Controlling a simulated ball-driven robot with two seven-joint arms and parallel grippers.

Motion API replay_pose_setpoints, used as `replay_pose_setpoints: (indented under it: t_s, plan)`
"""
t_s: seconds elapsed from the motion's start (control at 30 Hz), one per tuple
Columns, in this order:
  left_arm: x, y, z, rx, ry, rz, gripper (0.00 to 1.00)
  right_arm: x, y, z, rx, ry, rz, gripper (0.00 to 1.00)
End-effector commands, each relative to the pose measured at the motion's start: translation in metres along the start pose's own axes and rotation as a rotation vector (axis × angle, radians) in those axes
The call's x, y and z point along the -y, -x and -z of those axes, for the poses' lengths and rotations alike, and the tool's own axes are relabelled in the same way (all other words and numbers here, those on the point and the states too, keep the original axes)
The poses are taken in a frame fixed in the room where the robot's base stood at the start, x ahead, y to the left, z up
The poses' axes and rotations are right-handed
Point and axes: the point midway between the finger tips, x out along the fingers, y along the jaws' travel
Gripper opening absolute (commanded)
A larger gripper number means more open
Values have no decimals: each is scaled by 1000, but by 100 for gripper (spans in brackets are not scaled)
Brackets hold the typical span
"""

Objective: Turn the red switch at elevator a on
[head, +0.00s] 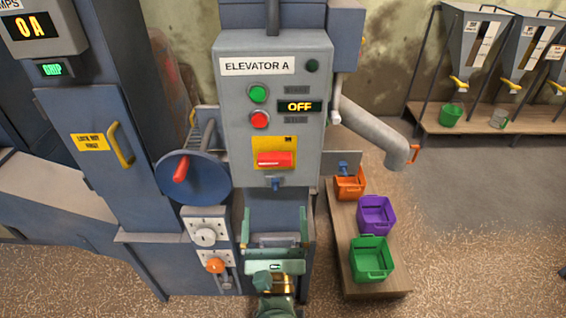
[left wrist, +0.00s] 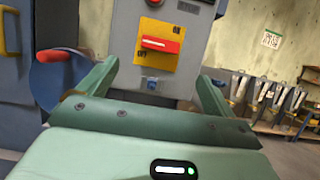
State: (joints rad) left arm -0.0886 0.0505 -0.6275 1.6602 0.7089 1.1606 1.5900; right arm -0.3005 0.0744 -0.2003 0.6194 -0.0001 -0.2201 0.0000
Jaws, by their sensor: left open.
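The red switch (head: 275,160) is a horizontal red handle on a yellow plate (head: 262,143), low on the grey Elevator A panel (head: 230,110). The panel's display (head: 300,106) reads OFF. In the left wrist view the red switch (left wrist: 160,45) lies ahead, seen between my fingers. My left gripper (head: 275,222) is open and empty, below the switch and apart from it. Its two green fingers also show in the left wrist view (left wrist: 157,82), spread wide. My right gripper is not in view.
A blue handwheel with a red knob (head: 181,168) stands left of the panel. Orange (head: 350,185), purple (head: 377,215) and green (head: 371,259) bins sit on a low bench at right. A grey spout (head: 375,135) hangs above them. Open floor lies farther right.

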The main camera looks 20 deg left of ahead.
Motion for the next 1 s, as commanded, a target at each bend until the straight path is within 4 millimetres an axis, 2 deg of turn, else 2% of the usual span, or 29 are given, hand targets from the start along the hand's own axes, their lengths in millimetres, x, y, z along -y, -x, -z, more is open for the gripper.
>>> replay_pose_setpoints:
  t_s: [0.1,0.3,0.5,0.63,0.9,0.93,1.0]
  plan:
    - [0,-33,-4,5,1,-2,91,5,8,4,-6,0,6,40]
    - [0,-82,-3,4,0,0,91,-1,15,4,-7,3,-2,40]
    - [0,-113,-1,1,1,0,91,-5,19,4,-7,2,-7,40]
    - [0,-122,-1,0,0,1,91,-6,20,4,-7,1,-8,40]
    - [0,-123,0,-1,1,1,91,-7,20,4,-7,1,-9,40]
    - [0,-123,0,-1,1,1,88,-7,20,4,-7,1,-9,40]
    - [0,-123,0,-1,1,1,69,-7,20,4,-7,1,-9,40]
